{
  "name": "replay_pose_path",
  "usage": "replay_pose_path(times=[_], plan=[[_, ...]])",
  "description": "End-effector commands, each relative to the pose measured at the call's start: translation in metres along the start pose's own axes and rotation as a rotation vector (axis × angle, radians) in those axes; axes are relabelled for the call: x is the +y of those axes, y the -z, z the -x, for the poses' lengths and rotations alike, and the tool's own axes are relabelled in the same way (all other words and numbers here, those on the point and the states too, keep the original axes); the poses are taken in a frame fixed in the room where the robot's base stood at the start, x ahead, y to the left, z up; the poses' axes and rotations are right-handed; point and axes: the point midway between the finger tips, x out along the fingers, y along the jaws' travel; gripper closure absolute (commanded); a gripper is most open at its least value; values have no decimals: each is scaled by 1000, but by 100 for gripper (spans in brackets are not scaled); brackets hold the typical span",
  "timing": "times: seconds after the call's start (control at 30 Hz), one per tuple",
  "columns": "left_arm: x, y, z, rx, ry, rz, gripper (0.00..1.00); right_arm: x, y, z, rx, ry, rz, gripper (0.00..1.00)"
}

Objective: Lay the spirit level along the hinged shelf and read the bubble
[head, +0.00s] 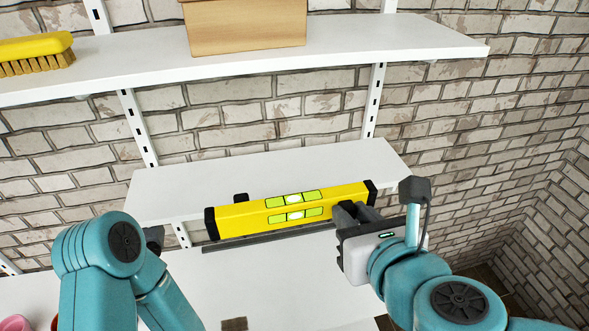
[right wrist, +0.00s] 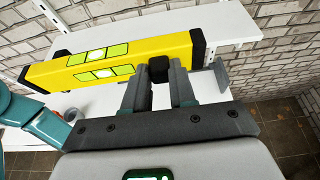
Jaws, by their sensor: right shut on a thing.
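The yellow spirit level (head: 250,215) has black end caps and two green vials with pale centres. The bubbles are too small to read. My right gripper (head: 352,213) is shut on the level near its right end; the right wrist view shows a black block (right wrist: 158,68) on the level between the fingers. The level is slightly tilted in the picture, overlapping the front of the middle white shelf (head: 190,180); I cannot tell whether they touch. My left arm stands at lower left, with a dark part of its gripper (head: 154,238) showing; its fingers are hidden.
An upper white shelf (head: 120,70) carries a yellow brush (head: 35,50) and a wooden box (head: 245,28). A dark bar (head: 270,238) runs below the level, above a lower white surface (head: 270,275). Slotted uprights stand against the brick wall. Pink items lie at lower left.

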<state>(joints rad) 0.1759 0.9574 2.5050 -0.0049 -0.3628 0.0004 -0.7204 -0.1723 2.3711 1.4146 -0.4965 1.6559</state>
Motion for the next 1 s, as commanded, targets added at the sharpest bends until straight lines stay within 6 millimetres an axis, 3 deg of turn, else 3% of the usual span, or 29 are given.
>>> replay_pose_path(times=[0.3,0.63,0.7,1.0], plan=[[3,0,9,0,0,0,57,-2,-37,-91,5,4,-2,100],[11,0,29,0,0,0,57,-2,-68,-162,3,3,-1,100],[8,0,23,1,0,0,57,-3,-53,-167,4,3,1,100],[5,0,13,0,0,0,57,-3,-24,-178,3,2,0,100]])
